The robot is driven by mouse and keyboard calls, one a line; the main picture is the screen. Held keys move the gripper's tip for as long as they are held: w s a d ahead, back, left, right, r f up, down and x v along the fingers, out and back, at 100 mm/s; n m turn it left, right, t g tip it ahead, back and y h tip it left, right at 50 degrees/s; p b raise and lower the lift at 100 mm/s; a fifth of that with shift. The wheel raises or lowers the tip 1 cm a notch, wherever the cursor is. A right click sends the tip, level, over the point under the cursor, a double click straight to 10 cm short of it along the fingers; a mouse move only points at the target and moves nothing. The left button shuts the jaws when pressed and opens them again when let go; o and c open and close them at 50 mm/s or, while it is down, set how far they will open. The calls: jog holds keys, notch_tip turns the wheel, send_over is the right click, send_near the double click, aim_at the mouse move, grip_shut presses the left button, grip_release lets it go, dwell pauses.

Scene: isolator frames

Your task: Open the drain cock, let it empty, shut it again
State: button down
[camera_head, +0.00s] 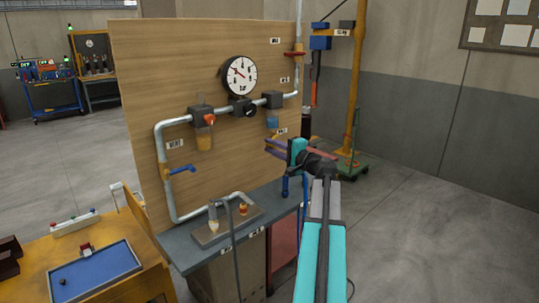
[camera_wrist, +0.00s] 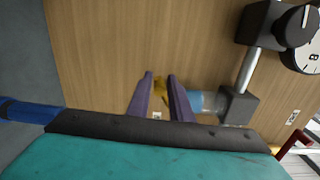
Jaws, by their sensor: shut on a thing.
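A bowl with blue liquid (camera_head: 272,121) hangs under the right-hand dark block (camera_head: 272,99) on the pipe. In the wrist view the same blue bowl (camera_wrist: 203,102) sits sideways below its dark block (camera_wrist: 238,106). A small yellow piece (camera_wrist: 160,84), which looks like the drain cock, is at the bowl's lower end. My gripper (camera_wrist: 160,78) has its two purple fingers on either side of this yellow piece and is shut on it. In the head view my gripper (camera_head: 267,145) is just below the blue bowl, and the cock is hidden there. The cock's turn position cannot be told.
On the wooden panel (camera_head: 150,70), a second bowl (camera_head: 204,138) with amber content hangs to the left. A grey bench (camera_head: 190,258) lies below.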

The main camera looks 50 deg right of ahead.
jog(key=shift+s+d+f+n+b, duration=0.1)
jog(key=shift+d+f+n+b, duration=0.5)
jog(key=shift+n+b, duration=2)
jog(key=shift+d+f+n+b, duration=0.1)
jog(key=shift+d+n+b, duration=1.1)
jog(key=shift+b, duration=2.8)
jog(key=shift+s+d+f+n+b, duration=0.1)
jog(key=shift+d+f+n+b, duration=0.45)
jog(key=shift+n+b, duration=2.05)
jog(key=shift+d+r+m+b, duration=0.3)
jog(key=shift+m+b, duration=0.2)
jog(key=shift+b, duration=0.25)
jog(key=c, duration=1.8)
grip_release()
jog(key=shift+o, duration=0.3)
jog(key=shift+f, duration=0.1)
jog(key=shift+a+f, duration=0.1)
jog(key=shift+s, duration=0.1)
